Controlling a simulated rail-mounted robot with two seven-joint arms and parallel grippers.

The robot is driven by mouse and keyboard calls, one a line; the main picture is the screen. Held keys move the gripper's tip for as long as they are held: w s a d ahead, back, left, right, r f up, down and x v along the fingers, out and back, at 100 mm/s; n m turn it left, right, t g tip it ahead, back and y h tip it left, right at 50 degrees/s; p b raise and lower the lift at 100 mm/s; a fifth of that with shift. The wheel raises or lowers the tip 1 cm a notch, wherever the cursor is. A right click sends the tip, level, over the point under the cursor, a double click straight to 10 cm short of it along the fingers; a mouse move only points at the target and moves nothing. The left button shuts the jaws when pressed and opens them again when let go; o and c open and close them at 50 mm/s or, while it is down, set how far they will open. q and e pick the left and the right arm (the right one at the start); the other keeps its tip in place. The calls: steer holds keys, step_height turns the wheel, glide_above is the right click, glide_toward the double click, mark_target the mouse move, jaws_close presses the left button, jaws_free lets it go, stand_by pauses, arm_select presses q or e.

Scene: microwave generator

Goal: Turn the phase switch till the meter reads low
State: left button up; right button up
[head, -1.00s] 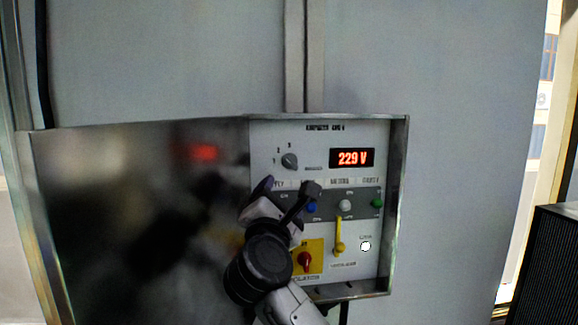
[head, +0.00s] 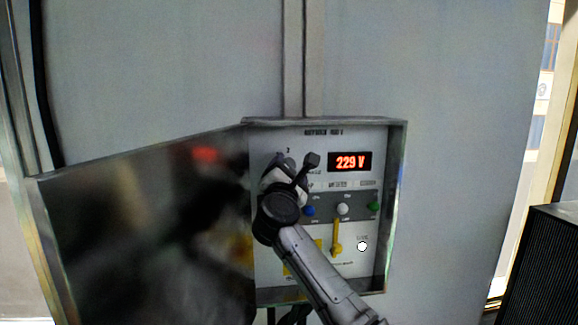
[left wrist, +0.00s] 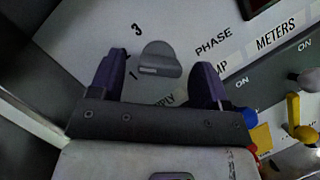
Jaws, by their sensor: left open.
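The phase switch is a grey round knob (left wrist: 160,60) with a pale bar on it, beside the numbers 1 and 3 and the word PHASE. My left gripper (left wrist: 162,60) is open, with one purple finger on each side of the knob and a gap to both. How deep the fingers reach around it I cannot tell. In the head view my left gripper (head: 282,167) covers most of the switch. The meter (head: 350,161) glows red and reads 229 V. My right gripper is not in view.
The panel has a blue button (head: 309,210), a white knob (head: 342,208), a green button (head: 373,206) and a yellow lever (head: 337,238) below the switch. The metal box door (head: 110,200) stands open at left. A dark ribbed cabinet (head: 545,260) stands at right.

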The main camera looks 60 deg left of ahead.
arm_select(q)
steer(key=shift+w+a+r, duration=0.15)
steer(key=shift+w+a, duration=0.15)
steer(key=shift+a, duration=0.1)
steer(key=shift+c, duration=0.2)
steer(key=c, duration=0.9)
